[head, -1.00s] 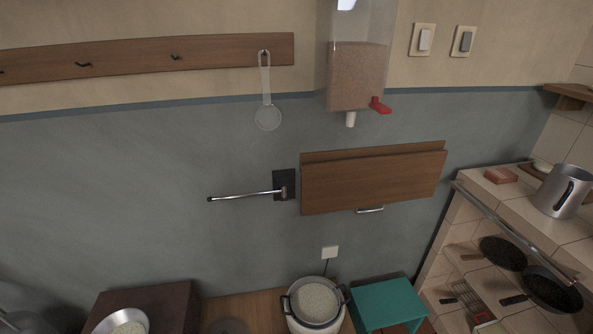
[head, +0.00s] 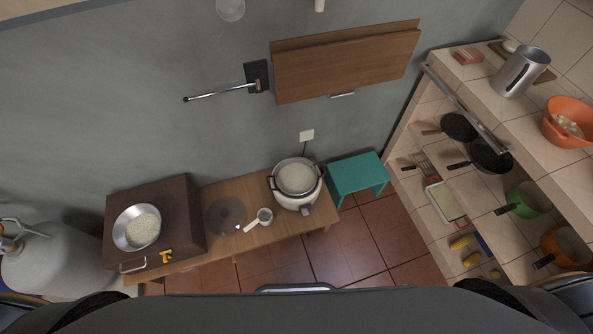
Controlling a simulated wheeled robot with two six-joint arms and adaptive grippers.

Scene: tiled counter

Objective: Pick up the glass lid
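The glass lid (head: 226,215) is a dark, see-through round disc. It lies flat on the low wooden table (head: 275,222), between a brown box and a rice cooker. A small white-handled cup or scoop (head: 259,219) lies close to its right side. Neither of my grippers shows in the head view; only dark parts of my own body show along the bottom edge. Nothing touches the lid from my side.
The brown box (head: 190,212) holds a metal bowl of rice (head: 140,227). The rice cooker (head: 296,183) stands right of the lid. A teal stool (head: 357,176), tiled shelves (head: 470,80) and a gas cylinder (head: 62,262) flank the table. The red tiled floor (head: 365,262) is clear.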

